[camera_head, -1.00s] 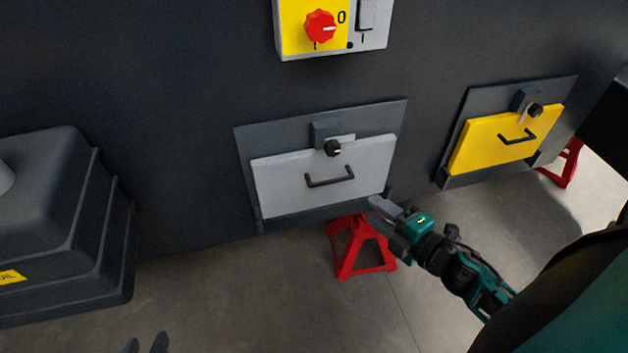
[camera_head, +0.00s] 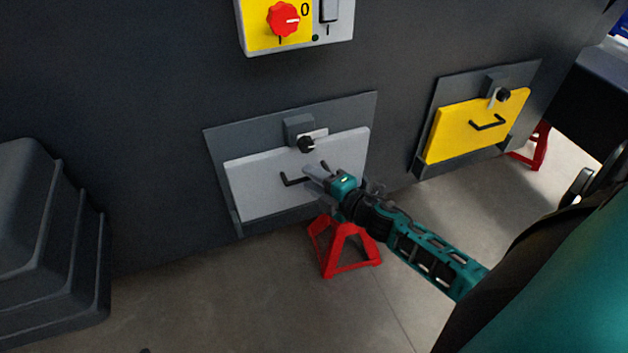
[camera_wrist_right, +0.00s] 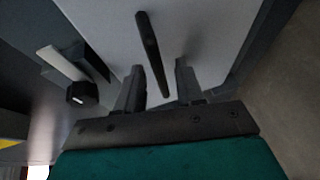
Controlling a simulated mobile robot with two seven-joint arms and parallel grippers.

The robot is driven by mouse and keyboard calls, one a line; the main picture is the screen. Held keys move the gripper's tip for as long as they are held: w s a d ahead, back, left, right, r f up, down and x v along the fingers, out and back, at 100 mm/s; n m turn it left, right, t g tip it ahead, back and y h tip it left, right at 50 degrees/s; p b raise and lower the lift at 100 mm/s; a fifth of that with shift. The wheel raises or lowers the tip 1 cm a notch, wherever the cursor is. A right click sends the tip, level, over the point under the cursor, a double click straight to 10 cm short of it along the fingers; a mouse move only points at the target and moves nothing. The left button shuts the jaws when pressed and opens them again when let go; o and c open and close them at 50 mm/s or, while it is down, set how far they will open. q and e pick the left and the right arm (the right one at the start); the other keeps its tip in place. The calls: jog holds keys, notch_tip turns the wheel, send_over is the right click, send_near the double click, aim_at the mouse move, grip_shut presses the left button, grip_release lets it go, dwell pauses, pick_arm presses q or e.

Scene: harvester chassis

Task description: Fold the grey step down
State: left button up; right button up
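The grey step (camera_head: 260,194) stands folded up against its dark panel on the chassis wall. Its black bar handle (camera_head: 292,180) is on its front face, partly hidden by my right gripper. A black knob (camera_head: 306,144) with a light tab sits at the step's top edge. My right gripper (camera_head: 318,174) is at the handle. In the right wrist view, its two fingers (camera_wrist_right: 158,85) are apart, with the handle bar (camera_wrist_right: 150,45) running between them and no clear grip on it. Only a dark tip of my left gripper (camera_head: 145,350) shows at the bottom edge.
A yellow step (camera_head: 475,130) with its own knob and handle is folded up to the right. Red stands (camera_head: 345,250) are on the floor below. A dark ribbed box (camera_head: 45,245) is at the left. A yellow switch panel (camera_head: 270,25) is above.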

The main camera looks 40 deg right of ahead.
grip_shut()
dwell(0.4)
dwell(0.4)
